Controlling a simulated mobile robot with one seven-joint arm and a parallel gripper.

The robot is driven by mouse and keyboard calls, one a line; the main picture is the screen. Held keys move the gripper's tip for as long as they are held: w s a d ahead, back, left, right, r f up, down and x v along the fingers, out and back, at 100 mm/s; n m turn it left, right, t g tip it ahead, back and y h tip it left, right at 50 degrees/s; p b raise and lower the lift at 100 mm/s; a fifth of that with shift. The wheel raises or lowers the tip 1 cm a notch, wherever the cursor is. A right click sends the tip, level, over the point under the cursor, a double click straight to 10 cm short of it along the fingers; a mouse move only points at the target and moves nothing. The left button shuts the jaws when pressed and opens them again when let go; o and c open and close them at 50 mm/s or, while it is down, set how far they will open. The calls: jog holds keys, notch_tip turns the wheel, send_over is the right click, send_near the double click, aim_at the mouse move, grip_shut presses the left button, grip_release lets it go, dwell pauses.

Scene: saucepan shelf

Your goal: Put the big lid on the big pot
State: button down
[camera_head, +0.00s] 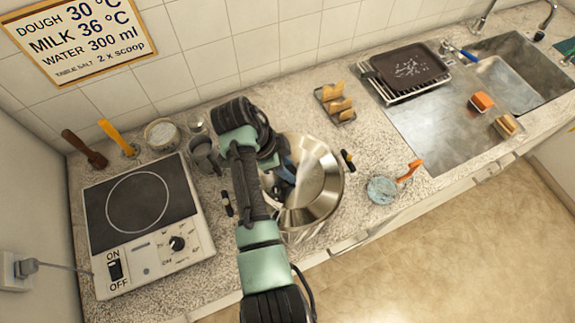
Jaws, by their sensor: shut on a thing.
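The big lid (318,184) is a shiny metal disc over the big pot, right of my forearm. The big pot (300,236) stands on the counter, mostly hidden under the lid and my arm. A dark side handle (348,160) sticks out on the right, and another (227,203) shows left of my arm. My gripper (285,172) is shut on the lid near its middle; its fingertips are partly hidden by my arm. I cannot tell whether the lid rests on the rim or hangs slightly above it.
A hob (139,222) stands at left, with a jar (162,134) and wooden-handled tools behind it. A rack with bread slices (337,103) is behind the pot. A blue-grey round item with an orange handle (382,190) lies at right, before the sink (505,86).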

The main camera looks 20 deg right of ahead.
jog(key=shift+c, duration=0.2)
grip_release()
jog(key=shift+r, duration=0.1)
jog(key=shift+r+p, duration=3)
jog(key=shift+r, duration=0.45)
